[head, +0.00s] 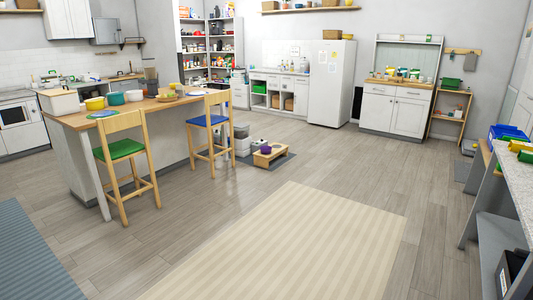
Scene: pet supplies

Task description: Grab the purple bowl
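A small purple bowl (266,149) sits in a low wooden stand (262,160) on the floor near the middle of the head view. The stand rests on a dark grey mat (283,165), just right of the kitchen island. The bowl is far off and small, so its contents cannot be made out. Neither of my grippers shows in the head view.
The island (70,121) stands at left with a green-seated chair (125,150) and a blue-seated chair (208,122). Light bins (242,140) stand behind the mat. A beige striped rug (285,250) covers the front floor. A counter (512,170) edges the right. Floor between is clear.

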